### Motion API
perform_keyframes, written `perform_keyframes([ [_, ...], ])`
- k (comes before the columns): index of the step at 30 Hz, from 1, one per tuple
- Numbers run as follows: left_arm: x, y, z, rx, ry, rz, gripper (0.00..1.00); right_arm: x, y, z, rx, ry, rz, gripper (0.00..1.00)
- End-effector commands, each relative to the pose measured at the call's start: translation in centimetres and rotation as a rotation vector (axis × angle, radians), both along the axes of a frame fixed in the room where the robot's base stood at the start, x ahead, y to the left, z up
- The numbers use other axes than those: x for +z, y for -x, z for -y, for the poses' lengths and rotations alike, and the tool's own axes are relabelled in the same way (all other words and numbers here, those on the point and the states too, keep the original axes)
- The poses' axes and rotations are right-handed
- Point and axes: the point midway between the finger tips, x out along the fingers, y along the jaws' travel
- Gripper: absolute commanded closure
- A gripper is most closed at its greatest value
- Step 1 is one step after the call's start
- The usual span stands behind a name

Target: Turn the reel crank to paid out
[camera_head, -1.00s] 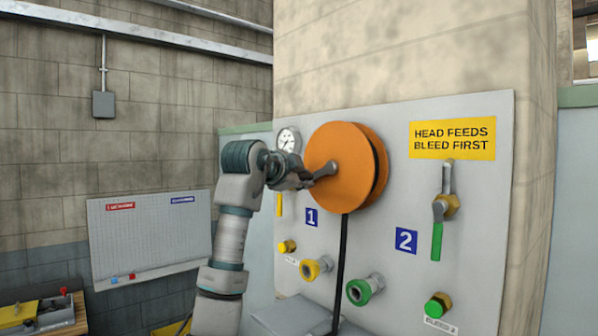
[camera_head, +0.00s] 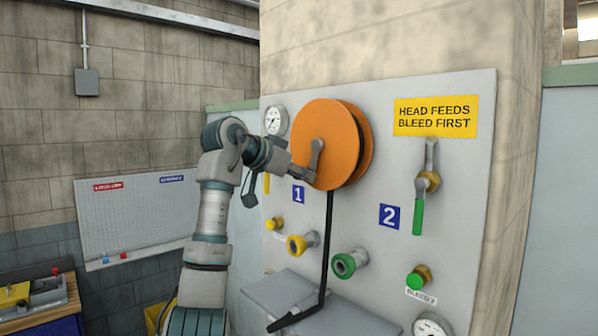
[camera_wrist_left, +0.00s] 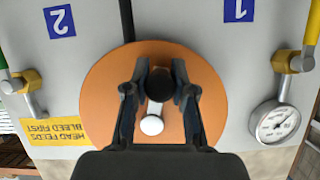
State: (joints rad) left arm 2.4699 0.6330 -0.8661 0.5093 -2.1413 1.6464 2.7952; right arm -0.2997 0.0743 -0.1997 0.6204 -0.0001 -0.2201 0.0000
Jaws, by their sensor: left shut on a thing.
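The orange reel (camera_head: 335,120) is mounted on the grey panel (camera_head: 380,250). Its grey crank arm (camera_head: 316,153) points down from the hub, slightly left. My left gripper (camera_head: 308,176) comes in from the left and is shut on the crank's handle at the arm's lower end. In the left wrist view, the dark crank handle (camera_wrist_left: 160,84) sits between the two fingers in front of the orange disc (camera_wrist_left: 105,88). A white hub cap (camera_wrist_left: 152,125) shows beside it. A black hose (camera_head: 327,235) hangs from the reel. My right gripper is not in view.
A gauge (camera_head: 274,121) is left of the reel. The yellow valve (camera_head: 302,243), green valve (camera_head: 350,263) and green-handled lever (camera_head: 420,200) stick out from the panel. A whiteboard (camera_head: 140,225) hangs at left.

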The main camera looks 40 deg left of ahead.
Motion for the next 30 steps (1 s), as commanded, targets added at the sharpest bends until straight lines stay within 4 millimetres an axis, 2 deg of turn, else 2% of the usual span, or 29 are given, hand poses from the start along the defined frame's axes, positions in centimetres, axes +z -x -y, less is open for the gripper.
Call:
perform_keyframes([
  [1,-0.5,-0.1,0.1,-0.001,0.036,-0.012,1.00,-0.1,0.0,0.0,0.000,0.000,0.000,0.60],
  [12,-0.7,-0.1,1.3,-0.002,0.235,-0.020,1.00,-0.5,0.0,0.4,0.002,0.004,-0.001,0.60],
  [30,-0.8,-0.1,1.6,0.000,0.287,-0.024,1.00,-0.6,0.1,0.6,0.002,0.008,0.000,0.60],
])
